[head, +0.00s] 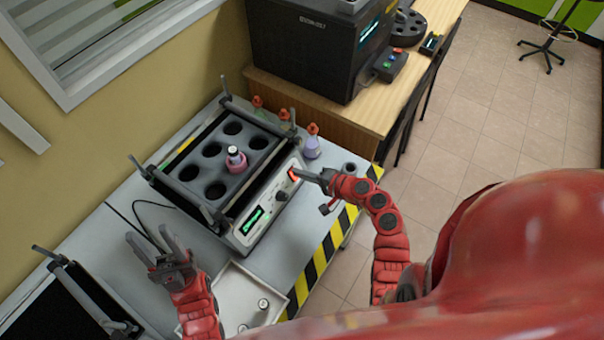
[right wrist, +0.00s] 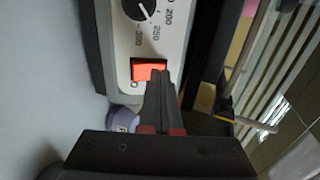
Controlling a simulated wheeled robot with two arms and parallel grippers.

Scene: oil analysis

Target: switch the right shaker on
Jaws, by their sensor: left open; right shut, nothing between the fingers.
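The right shaker (head: 262,219) stands on the grey bench, with a black tray of round holes on top and a lit green display on its front panel. One flask (head: 237,162) with pink liquid sits in a hole of its tray. Its red power switch shows in the right wrist view (right wrist: 149,70), below the dial (right wrist: 138,8). My right gripper (right wrist: 158,84) is shut and empty, its tips at the switch's lower edge; contact cannot be told for certain. My left gripper (head: 150,243) is open and empty over the bench, left of the white tray.
Another shaker (head: 72,290) is at the lower left. A white tray (head: 232,288) lies in front of the right shaker. Capped flasks (head: 312,146) stand behind its right end. A dark machine (head: 305,45) sits on the wooden table. Striped tape marks the bench edge.

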